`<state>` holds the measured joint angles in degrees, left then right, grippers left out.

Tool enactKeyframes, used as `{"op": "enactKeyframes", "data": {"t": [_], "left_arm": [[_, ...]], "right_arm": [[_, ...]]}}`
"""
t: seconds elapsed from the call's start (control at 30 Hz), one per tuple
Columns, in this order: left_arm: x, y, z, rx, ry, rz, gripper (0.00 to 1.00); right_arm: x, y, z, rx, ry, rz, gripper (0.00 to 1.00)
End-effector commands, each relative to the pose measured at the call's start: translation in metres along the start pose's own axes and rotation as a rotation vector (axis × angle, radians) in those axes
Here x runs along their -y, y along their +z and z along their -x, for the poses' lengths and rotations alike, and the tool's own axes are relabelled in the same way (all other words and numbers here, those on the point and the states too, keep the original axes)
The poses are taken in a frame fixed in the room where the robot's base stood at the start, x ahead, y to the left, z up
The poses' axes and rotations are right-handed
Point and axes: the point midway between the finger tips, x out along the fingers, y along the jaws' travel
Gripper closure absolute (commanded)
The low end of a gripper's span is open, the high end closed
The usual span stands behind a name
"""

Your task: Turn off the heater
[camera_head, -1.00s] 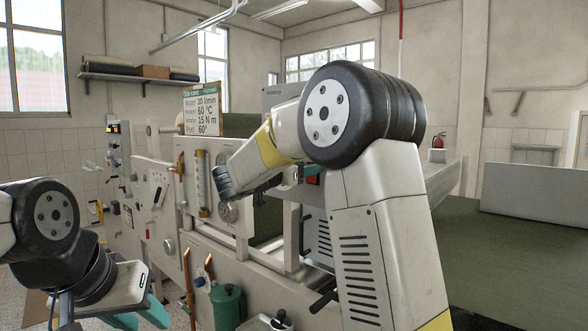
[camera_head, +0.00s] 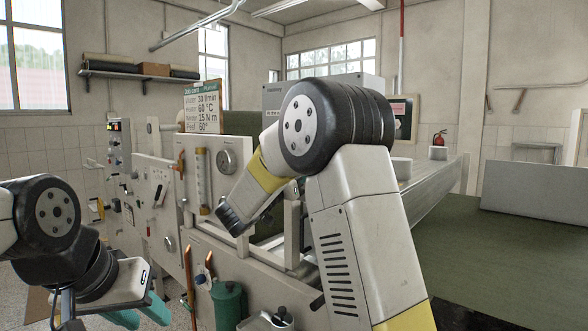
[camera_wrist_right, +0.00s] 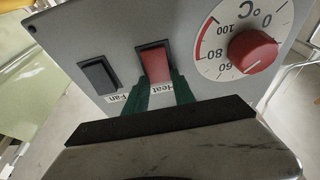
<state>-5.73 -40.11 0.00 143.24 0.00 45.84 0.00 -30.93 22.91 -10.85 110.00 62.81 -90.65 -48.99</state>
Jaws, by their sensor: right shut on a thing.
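In the right wrist view a grey panel (camera_wrist_right: 112,30) carries a red rocker switch (camera_wrist_right: 156,64) labelled Heat, a black switch (camera_wrist_right: 98,77) labelled Fan and a red dial knob (camera_wrist_right: 252,52) on a °C scale. The green fingers of my right gripper (camera_wrist_right: 163,95) are at the Heat switch, one to each side of its label, and shut on it. Which side of the switch is pressed is unclear. In the head view my right arm hides this gripper. My left gripper (camera_head: 137,314), with teal fingers apart, hangs empty at the lower left.
A pale machine (camera_head: 225,160) with gauges and valves stands in the middle, under a job card sign (camera_head: 201,108). A green canister (camera_head: 227,303) is at its front. A grey box (camera_head: 285,93) shows behind my right arm.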

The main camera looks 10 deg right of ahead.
Motion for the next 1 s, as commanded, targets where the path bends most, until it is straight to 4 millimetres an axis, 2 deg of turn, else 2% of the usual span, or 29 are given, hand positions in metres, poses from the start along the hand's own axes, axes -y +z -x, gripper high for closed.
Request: {"op": "enactKeyframes", "data": {"t": [0.07,0.1,0.2,0.57,1.0], "left_arm": [[0.000,0.000,0.000,0.000,0.000,0.000,0.64],[0.000,0.000,0.000,0.000,0.000,0.000,0.64],[0.000,0.000,0.000,0.000,0.000,0.000,0.64],[0.000,0.000,0.000,0.000,0.000,0.000,0.64],[0.000,0.000,0.000,0.000,0.000,0.000,0.64]], "right_arm": [[0.000,0.000,0.000,0.001,-0.001,-0.001,1.00],[0.000,0.000,0.000,0.001,-0.001,-0.001,0.65],[0.000,0.000,0.000,0.001,-0.001,-0.001,0.47],[0.001,0.000,0.004,0.002,-0.002,-0.001,0.47],[0.001,0.001,0.069,0.003,-0.003,0.001,0.47]]}}
